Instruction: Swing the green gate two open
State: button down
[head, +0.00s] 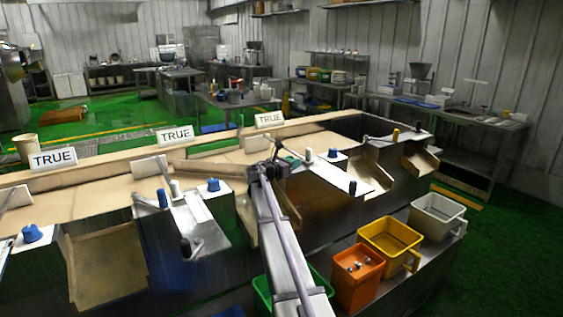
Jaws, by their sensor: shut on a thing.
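My gripper (279,160) is over the middle of the long sorting bench, at the far end of my grey arm. Its jaws are small and dark here, and they are shut on what looks like a gate's handle; the jaws hide most of it. A tan bar (205,166), perhaps the gate, lies across the bench top just left of my gripper. No green gate can be told apart by colour. A green bin (262,291) stands below, partly hidden behind my arm.
Blue knobs (213,185) and upright pegs stand along the bench's near edge. TRUE signs (175,134) line its back. Orange (358,275), yellow (391,240) and white bins (437,215) stand at right below tan chutes (370,172). Green floor at far right is clear.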

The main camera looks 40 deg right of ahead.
jog(key=shift+w+a+f, duration=0.1)
jog(key=shift+w+a, duration=0.1)
jog(key=shift+a, duration=0.6)
jog(key=shift+w+a, duration=0.25)
jog(key=shift+a, duration=0.6)
jog(key=shift+w+a+f, duration=0.1)
jog(key=shift+w+a, duration=0.1)
jog(key=shift+a, duration=0.6)
jog(key=c, duration=1.2)
grip_release()
jog(key=shift+a, duration=0.1)
jog(key=shift+c, duration=0.2)
jog(key=o, duration=0.3)
jog(key=shift+a+r, duration=0.1)
jog(key=shift+r, duration=0.05)
jog(key=shift+o, duration=0.4)
jog(key=s+a, duration=0.1)
jog(key=a, duration=0.9)
jog(key=shift+a, duration=0.3)
jog(key=shift+s, duration=0.1)
